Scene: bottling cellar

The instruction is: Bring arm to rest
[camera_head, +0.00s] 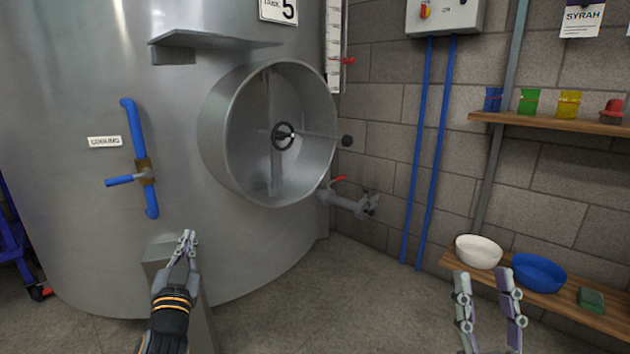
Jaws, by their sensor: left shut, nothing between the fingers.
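My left gripper (185,246) shows at the lower left, in front of the steel tank's lower wall and a grey metal block (160,250). Its fingers are together and hold nothing. My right gripper (484,285) shows at the lower right, with its two fingers apart and pointing up. Nothing is between its fingers. It overlaps the lower wooden shelf in the picture, and I cannot tell how far in front of it it is.
A steel tank (70,200) with a round hatch (265,135) fills the left. A valve (350,203) juts out low. A shelf (578,307) with a white bowl (479,252) and blue bowl (538,273) is at right. The middle floor (350,300) is clear.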

